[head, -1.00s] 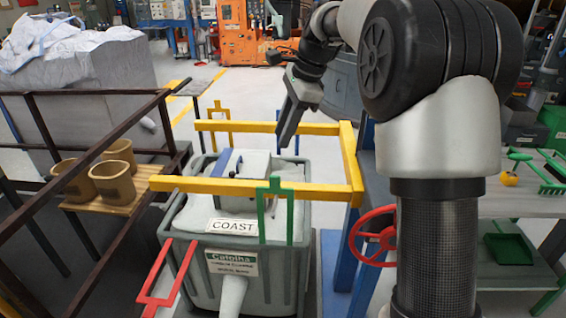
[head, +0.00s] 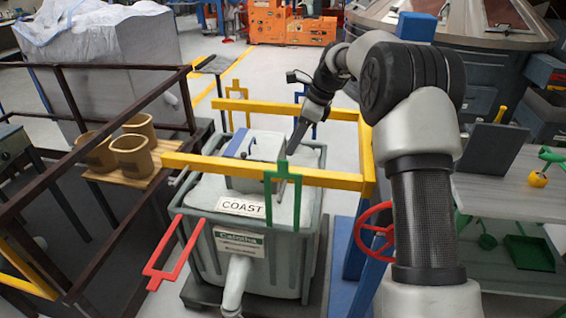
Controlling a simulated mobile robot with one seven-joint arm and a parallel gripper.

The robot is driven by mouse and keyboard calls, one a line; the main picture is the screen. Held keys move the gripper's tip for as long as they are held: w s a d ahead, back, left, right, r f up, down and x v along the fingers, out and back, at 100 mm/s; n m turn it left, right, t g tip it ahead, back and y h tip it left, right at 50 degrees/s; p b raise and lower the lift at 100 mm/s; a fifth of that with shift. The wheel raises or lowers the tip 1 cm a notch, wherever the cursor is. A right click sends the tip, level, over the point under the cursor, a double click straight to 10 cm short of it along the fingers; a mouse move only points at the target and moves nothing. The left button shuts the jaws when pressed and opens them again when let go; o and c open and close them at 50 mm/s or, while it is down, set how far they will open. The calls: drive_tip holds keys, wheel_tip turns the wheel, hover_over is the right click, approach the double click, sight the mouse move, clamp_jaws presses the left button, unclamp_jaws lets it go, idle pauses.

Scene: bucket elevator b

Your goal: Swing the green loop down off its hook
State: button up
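The green loop (head: 268,190) stands upright at the front yellow rail of the frame around the grey bin. Its narrow top tab rises above the rail and its two legs hang below it. My gripper (head: 291,148) reaches down from the upper right, and its dark fingertips are close to the top of the green loop, just behind or at it. I cannot tell whether they touch. The fingers overlap in this view, so their opening is hidden. The hook itself is too small to make out.
The grey bin (head: 308,240) holds a pale bag marked COAST. A red loop (head: 176,258) sticks out at front left; a yellow loop (head: 236,72) and a blue loop (head: 314,112) stand at the back. A red handwheel (head: 362,232) is to the right.

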sight(283, 160)
drive_tip(key=x, duration=0.8)
drive_tip(key=shift+a+f, duration=0.15)
drive_tip(key=shift+f, duration=0.15)
clamp_jaws()
